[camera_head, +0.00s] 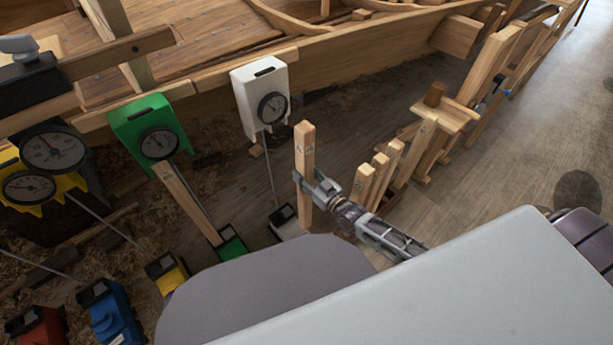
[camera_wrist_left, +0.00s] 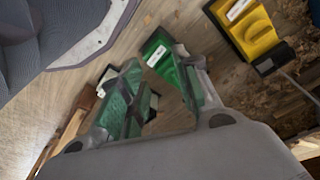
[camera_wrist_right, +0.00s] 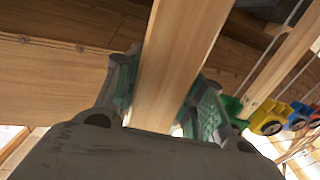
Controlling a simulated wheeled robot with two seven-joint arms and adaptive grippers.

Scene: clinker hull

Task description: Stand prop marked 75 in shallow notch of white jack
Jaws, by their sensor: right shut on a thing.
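My right gripper (camera_head: 318,188) is shut on a pale wooden prop (camera_head: 305,150), held upright; its mark is too small to read. In the right wrist view the prop (camera_wrist_right: 180,60) runs between the two green finger pads. The white jack has a white dial box (camera_head: 245,92) against the hull plank and a white base (camera_head: 287,224) on the floor, joined by a thin rod. The held prop stands just right of this base in the picture; I cannot tell whether they touch. The notches are not clear. My left gripper (camera_wrist_left: 155,95) is open and empty.
The green jack (camera_head: 135,118) has a prop (camera_head: 188,203) leaning up to it. Yellow (camera_head: 165,270), blue (camera_head: 112,315) and red (camera_head: 40,325) jacks stand lower left. Several other props (camera_head: 380,165) stand right of my right gripper. Open floor (camera_head: 510,150) lies at the right.

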